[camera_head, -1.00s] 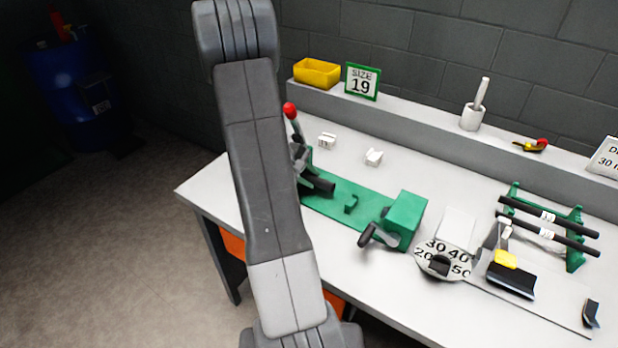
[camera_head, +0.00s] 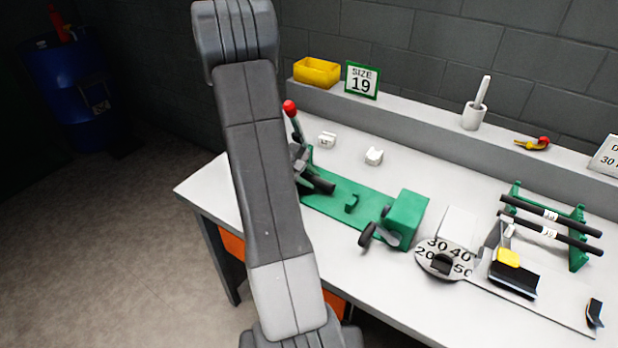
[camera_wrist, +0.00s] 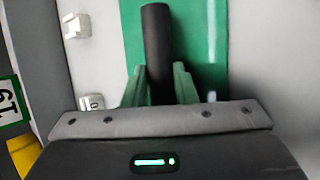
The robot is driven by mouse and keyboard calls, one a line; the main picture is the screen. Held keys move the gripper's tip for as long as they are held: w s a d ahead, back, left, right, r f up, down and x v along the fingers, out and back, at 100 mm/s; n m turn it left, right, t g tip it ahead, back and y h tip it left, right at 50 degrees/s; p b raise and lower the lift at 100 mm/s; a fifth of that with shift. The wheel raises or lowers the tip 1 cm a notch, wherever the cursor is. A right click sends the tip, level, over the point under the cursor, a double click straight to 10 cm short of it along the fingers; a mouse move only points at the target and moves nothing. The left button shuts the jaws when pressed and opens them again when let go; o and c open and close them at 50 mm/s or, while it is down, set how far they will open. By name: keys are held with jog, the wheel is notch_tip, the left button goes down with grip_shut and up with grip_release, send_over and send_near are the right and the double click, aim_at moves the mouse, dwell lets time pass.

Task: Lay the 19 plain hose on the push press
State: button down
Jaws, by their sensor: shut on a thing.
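My gripper (camera_wrist: 158,88) shows in the wrist view and is shut on a black hose (camera_wrist: 157,40), which points away from it over a green surface. Green pieces flank the hose. The push press (camera_head: 342,205) is a green bed on the bench with a green block (camera_head: 405,215) at its right end and a red-knobbed lever (camera_head: 290,108) at its left. In the head view the dark hose end (camera_head: 320,184) shows just right of my arm, over the press's left part. My arm hides the gripper there. Whether the hose touches the bed cannot be told.
A green rack (camera_head: 578,250) with two labelled black hoses stands at the right. A numbered dial (camera_head: 432,262) and a yellow-topped fixture (camera_head: 508,258) stand before it. The ledge holds a yellow bin (camera_head: 316,72) and a SIZE 19 sign (camera_head: 361,80).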

dwell(0.3)
jog(key=c, duration=1.1)
grip_release()
jog(key=v, duration=1.3)
jog(key=shift+s+a+r, duration=0.1)
jog(key=shift+a+r, duration=0.2)
jog(key=x, duration=1.4)
jog(key=shift+r+p, duration=0.25)
jog(key=shift+p, duration=0.05)
